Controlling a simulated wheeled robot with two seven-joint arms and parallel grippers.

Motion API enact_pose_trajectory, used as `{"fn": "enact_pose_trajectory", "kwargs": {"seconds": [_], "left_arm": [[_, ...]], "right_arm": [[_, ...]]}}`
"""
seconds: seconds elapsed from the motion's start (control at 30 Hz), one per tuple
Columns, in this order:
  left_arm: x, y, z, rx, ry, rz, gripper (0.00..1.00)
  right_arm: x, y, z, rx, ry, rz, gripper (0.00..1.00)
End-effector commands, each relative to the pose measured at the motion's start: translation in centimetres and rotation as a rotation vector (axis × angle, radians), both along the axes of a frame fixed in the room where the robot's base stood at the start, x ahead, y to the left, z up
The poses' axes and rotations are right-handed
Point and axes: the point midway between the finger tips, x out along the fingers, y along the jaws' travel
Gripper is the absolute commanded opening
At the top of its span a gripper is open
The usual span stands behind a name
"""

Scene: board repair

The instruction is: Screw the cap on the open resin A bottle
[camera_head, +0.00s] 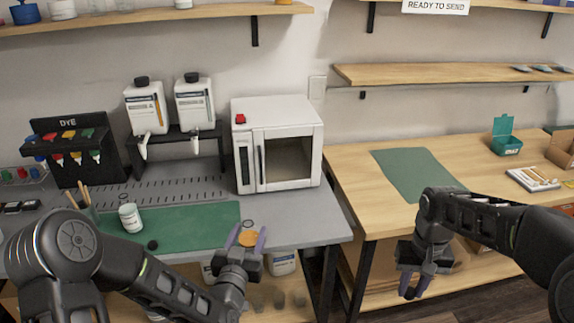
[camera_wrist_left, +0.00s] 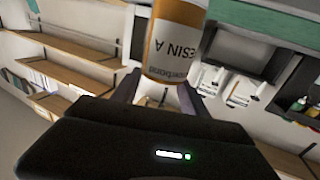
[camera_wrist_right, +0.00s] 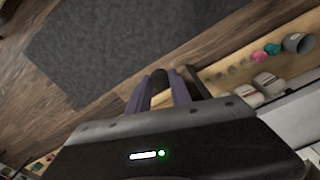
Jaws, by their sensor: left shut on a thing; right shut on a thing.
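My right gripper (camera_head: 416,288) is shut on a small black cap (camera_wrist_right: 160,80), low in front of the wooden table and well apart from the bottle. The cap also shows as a dark piece in the head view (camera_head: 409,292).
A white jar (camera_head: 130,217) and a small black round piece (camera_head: 152,245) are on the green mat (camera_head: 190,224). A white oven (camera_head: 277,146) and two white dispensers (camera_head: 146,107) stand behind. The wooden table (camera_head: 350,190) at right is mostly clear.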

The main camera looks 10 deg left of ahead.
Motion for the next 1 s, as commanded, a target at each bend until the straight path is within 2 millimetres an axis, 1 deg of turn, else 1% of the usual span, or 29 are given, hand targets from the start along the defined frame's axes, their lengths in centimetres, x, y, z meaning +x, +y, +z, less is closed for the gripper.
{"fn": "enact_pose_trajectory", "kwargs": {"seconds": [0.13, 0.27, 0.37, 0.47, 0.7, 0.8, 0.9, 1.0], "left_arm": [[-0.3, -0.5, -0.2, 0.001, 0.0, -0.022, 0.0], [-1.2, -1.7, -0.8, 0.0, 0.001, -0.078, 0.0], [-2.3, -3.3, -1.5, 0.001, 0.002, -0.148, 0.0], [-3.6, -5.3, -2.4, -0.001, 0.003, -0.238, 0.0], [-7.2, -10.6, -4.7, -0.003, 0.002, -0.478, 0.0], [-8.5, -12.5, -5.6, -0.002, 0.002, -0.564, 0.0], [-9.5, -14.0, -6.2, -0.002, 0.001, -0.631, 0.0], [-10.1, -14.9, -6.5, -0.001, -0.001, -0.674, 0.0]], "right_arm": [[0.0, 0.0, 0.0, 0.0, 0.0, 0.0, 0.0], [0.0, 0.0, 0.0, 0.0, 0.0, 0.0, 0.0], [0.0, 0.0, 0.0, 0.0, 0.0, 0.0, 0.0], [0.0, 0.0, 0.0, 0.0, 0.0, 0.0, 0.0], [0.0, 0.0, 0.0, 0.0, 0.0, 0.0, 0.0], [0.0, 0.0, 0.0, 0.0, 0.0, 0.0, 0.0], [0.0, 0.0, 0.0, 0.0, 0.0, 0.0, 0.0], [0.0, 0.0, 0.0, 0.0, 0.0, 0.0, 0.0]]}}
